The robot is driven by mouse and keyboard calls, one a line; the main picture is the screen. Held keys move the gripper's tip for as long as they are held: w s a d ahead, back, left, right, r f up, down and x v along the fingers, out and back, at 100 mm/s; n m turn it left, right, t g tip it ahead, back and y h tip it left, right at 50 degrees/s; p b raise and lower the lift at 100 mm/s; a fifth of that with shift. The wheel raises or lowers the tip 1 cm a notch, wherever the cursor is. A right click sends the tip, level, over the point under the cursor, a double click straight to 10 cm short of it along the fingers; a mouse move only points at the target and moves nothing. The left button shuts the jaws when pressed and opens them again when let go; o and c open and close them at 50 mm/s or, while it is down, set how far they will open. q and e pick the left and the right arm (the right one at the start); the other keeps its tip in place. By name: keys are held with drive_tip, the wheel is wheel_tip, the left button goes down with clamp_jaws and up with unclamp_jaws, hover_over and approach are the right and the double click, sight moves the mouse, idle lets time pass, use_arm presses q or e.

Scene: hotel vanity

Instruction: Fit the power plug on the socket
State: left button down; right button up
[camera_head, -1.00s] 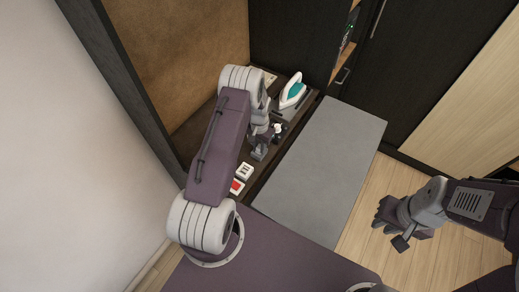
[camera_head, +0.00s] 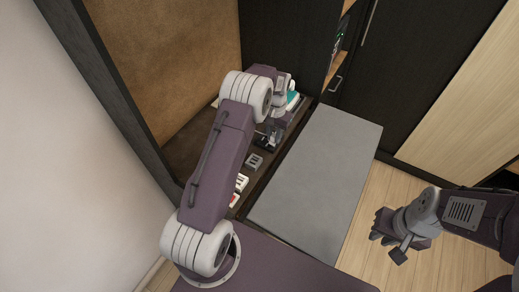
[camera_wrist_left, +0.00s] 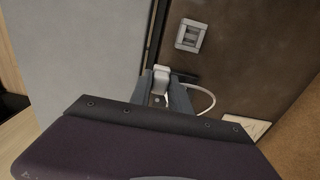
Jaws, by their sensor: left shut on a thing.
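My left gripper (camera_head: 268,139) is over the dark shelf in the head view, just beyond the grey socket (camera_head: 254,160). In the left wrist view the gripper (camera_wrist_left: 164,80) is shut on the white power plug (camera_wrist_left: 161,73). A white cable (camera_wrist_left: 212,103) curves away to the right of it. The socket (camera_wrist_left: 190,35) shows above and right of the plug in that view, apart from it. In the head view the arm hides the plug. My right gripper (camera_head: 378,236) hangs over the wooden floor at the right; its finger gap is unclear.
A white switch (camera_head: 241,182) and a red one (camera_head: 234,200) line up near the socket. A teal and white iron (camera_head: 292,101) stands at the far end, partly behind my left arm. A grey bench top (camera_head: 325,165) is clear. A pale card (camera_wrist_left: 249,130) lies at lower right in the wrist view.

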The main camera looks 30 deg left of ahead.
use_arm(q)
wheel_tip(320, 180, up, 6)
drive_tip(key=w+d+p, duration=0.2)
drive_tip(key=p, duration=0.1)
drive_tip(key=shift+w+d+p, duration=0.15)
drive_tip(key=shift+p, duration=0.15)
drive_tip(key=shift+w, duration=0.1)
